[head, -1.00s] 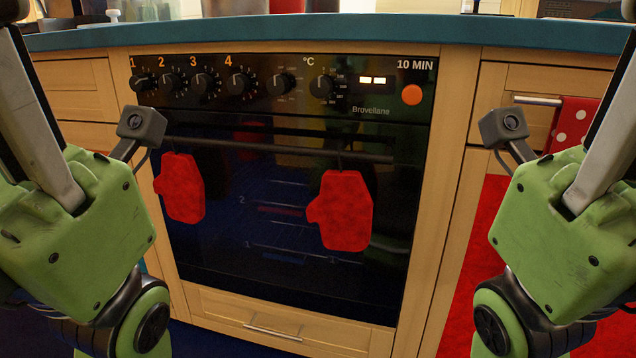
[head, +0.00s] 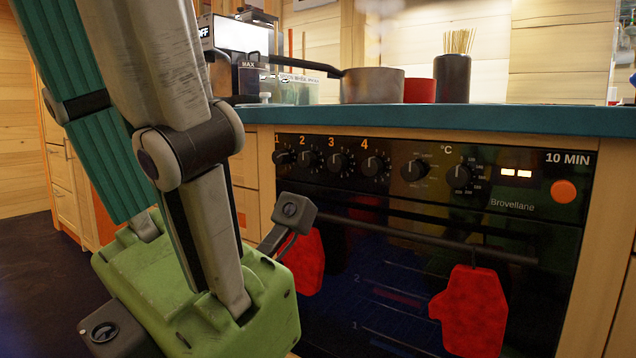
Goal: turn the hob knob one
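Hob knob one (head: 283,157) is the leftmost small black knob on the oven's black panel, under an orange "1". Knobs two (head: 308,159), three (head: 338,163) and four (head: 374,166) sit to its right, and nothing covers knob one. My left gripper's green body (head: 200,290) is at the lower left, in front of the oven and lower in the picture than knob one. Its fingers cannot be made out, so I cannot tell if they are open. My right gripper is out of view.
Two red oven mitts (head: 474,312) hang from the oven's handle bar (head: 430,241). Above the panel is the teal worktop (head: 480,118), with a saucepan (head: 371,86), a red container (head: 420,90) and a dark holder of sticks (head: 453,78). Floor shows at left.

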